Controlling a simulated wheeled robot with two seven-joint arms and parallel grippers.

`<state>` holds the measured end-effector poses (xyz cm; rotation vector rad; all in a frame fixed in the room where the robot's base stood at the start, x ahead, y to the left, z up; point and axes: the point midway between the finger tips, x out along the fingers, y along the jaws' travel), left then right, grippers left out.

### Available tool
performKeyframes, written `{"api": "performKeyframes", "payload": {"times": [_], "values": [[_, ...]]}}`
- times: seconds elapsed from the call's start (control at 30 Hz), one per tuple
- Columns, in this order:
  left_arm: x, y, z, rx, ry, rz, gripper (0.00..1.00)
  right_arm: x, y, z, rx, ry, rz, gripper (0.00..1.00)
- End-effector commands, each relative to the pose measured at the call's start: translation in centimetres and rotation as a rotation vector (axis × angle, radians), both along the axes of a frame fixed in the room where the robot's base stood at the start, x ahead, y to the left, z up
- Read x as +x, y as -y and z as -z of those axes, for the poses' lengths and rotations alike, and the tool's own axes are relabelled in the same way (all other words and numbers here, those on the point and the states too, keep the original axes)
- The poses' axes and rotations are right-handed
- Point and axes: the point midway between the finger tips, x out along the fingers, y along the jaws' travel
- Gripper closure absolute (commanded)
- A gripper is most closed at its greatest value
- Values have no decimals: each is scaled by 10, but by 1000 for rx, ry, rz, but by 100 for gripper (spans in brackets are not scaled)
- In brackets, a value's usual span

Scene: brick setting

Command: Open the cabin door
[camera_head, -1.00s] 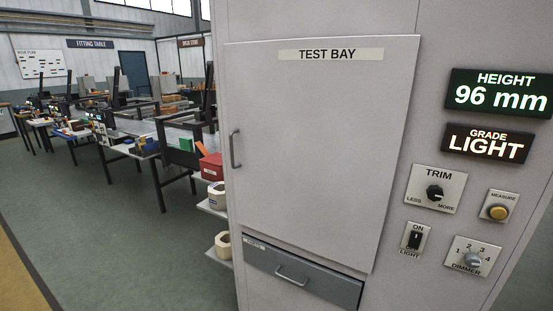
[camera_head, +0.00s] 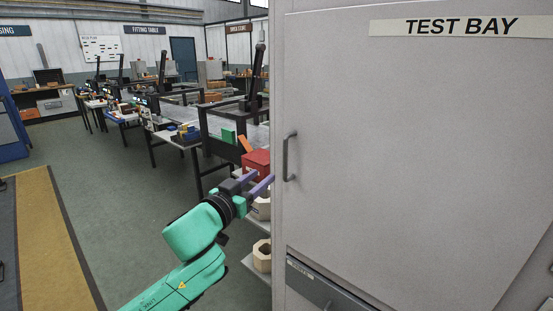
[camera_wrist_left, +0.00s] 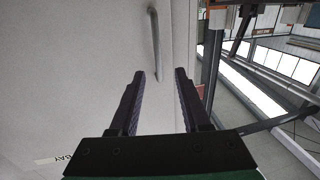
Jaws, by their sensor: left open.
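The cabin door (camera_head: 410,130) is a large pale grey panel marked TEST BAY, and it looks closed. Its grey bar handle (camera_head: 289,157) stands upright near the door's left edge. My left gripper (camera_head: 262,182) is open and empty, to the left of the handle and a little below it in the head view. In the left wrist view the handle (camera_wrist_left: 155,42) lies beyond the open fingers (camera_wrist_left: 160,78), apart from them and not between them. My right gripper is not in view.
A grey drawer (camera_head: 325,290) sits below the door. Shelves with hexagonal blocks (camera_head: 262,255) and a red box (camera_head: 256,163) are left of the cabinet, close to my left arm. Work tables (camera_head: 190,140) stand farther back. Open green floor lies to the left.

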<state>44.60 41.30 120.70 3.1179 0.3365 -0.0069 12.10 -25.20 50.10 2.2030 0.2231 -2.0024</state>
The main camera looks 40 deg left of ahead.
Motion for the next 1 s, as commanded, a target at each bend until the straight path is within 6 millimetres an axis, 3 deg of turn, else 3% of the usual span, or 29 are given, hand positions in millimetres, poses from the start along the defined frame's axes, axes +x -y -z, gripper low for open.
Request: {"api": "performKeyframes", "payload": {"times": [0.13,0.27,0.5,0.7,0.97,1.0], "values": [[26,-6,1,7,5,-1,53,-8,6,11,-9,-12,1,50],[62,-15,-3,7,0,-3,53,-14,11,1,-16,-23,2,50],[114,-27,-3,3,1,-6,53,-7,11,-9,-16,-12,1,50],[134,-31,0,2,-1,-4,53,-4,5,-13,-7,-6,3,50],[136,-31,2,3,-2,-3,53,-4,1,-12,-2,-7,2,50],[136,-31,2,3,-2,-3,60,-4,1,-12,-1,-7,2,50]]}}
